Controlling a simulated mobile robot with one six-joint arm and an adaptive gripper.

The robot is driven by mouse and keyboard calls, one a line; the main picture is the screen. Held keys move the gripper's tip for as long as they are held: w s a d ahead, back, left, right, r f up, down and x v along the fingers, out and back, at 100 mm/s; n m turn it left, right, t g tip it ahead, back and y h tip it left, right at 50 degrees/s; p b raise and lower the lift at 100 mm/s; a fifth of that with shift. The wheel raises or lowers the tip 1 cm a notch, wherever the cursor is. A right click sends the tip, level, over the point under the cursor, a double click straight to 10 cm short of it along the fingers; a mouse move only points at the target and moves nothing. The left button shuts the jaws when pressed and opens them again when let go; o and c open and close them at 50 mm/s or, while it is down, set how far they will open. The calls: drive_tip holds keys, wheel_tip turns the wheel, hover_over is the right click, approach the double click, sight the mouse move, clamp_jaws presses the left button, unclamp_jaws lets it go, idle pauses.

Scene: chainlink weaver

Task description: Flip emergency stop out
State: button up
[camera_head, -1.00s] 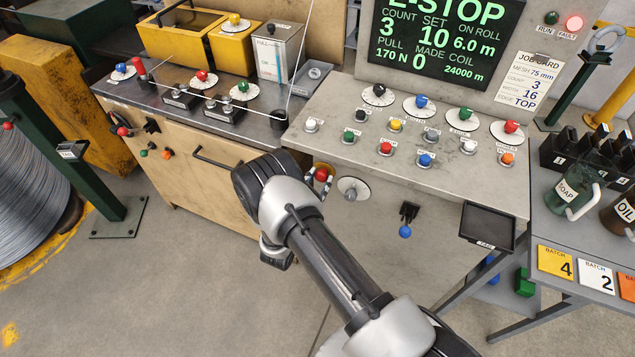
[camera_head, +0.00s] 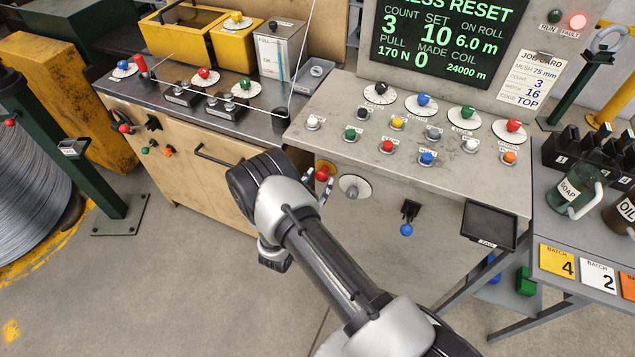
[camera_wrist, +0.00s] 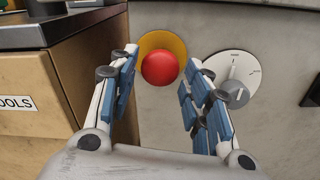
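The emergency stop is a red mushroom button on a yellow round plate, on the front face of the control console. In the wrist view the red button (camera_wrist: 160,68) lies between and beyond the two fingertips of my gripper (camera_wrist: 160,85). The fingers are open and apart, with a gap on each side of the button in the picture. In the head view the button (camera_head: 322,173) shows just past my wrist, which hides part of the plate. The console screen (camera_head: 440,35) shows green text ending in "RESET", its first letters cut off.
A rotary dial (camera_wrist: 235,78) sits right of the button, close to my right finger. A wooden tool cabinet (camera_wrist: 40,95) stands to the left. A blue-knobbed lever (camera_head: 406,229) hangs on the console front. The red FAULT lamp (camera_head: 578,21) is lit.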

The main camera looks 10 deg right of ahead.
drive_tip(key=shift+o, duration=0.9)
drive_tip(key=shift+w, duration=0.1)
drive_tip(key=v, duration=1.2)
drive_tip(key=shift+d+r, duration=0.1)
drive_tip(key=shift+r, duration=0.05)
